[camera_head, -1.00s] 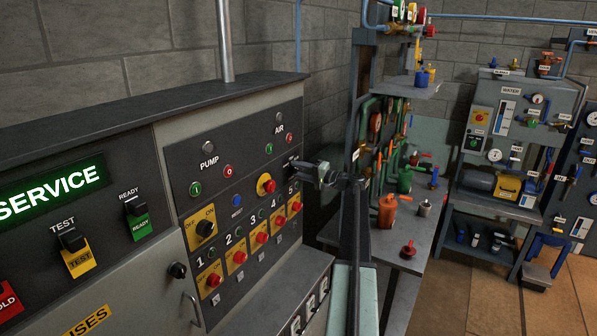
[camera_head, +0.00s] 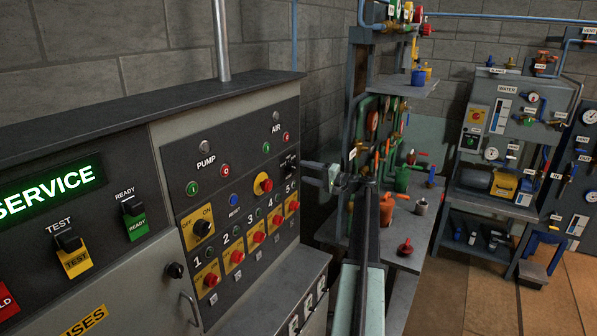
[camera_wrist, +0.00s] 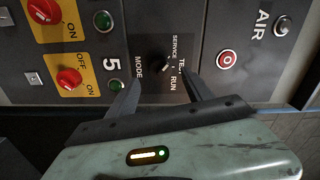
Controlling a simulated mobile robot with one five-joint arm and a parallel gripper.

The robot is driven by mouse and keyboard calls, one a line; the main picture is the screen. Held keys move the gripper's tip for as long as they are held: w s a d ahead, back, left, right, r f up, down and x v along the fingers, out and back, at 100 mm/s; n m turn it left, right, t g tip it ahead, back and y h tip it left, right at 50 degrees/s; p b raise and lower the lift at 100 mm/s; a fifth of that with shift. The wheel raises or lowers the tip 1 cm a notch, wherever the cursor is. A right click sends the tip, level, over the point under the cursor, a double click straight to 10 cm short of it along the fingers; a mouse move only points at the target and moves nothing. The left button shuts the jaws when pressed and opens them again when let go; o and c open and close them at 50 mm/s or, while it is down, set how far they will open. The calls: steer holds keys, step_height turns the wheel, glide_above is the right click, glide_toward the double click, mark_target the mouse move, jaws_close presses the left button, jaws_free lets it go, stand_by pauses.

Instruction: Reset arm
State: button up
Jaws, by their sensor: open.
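My gripper (camera_wrist: 162,92) is open and empty in the wrist view, with its two dark fingers pointing at the control panel. The mode selector knob (camera_wrist: 156,60), marked SERVICE, TEST and RUN, shows between and beyond the fingertips, apart from them as far as I can tell. In the head view my gripper (camera_head: 308,168) is at the right edge of the panel (camera_head: 215,160), near the small mode switch (camera_head: 288,161). My arm reaches up from the bottom of the picture. The green display (camera_head: 48,191) reads SERVICE.
Red numbered knobs (camera_head: 259,237) and a yellow-backed red button (camera_head: 263,183) sit left of my gripper. A bench (camera_head: 408,262) with an orange can (camera_head: 386,207) stands right of my arm. A WATER station (camera_head: 508,90) is farther right, with open floor before it.

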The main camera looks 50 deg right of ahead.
steer(key=shift+v, duration=1.2)
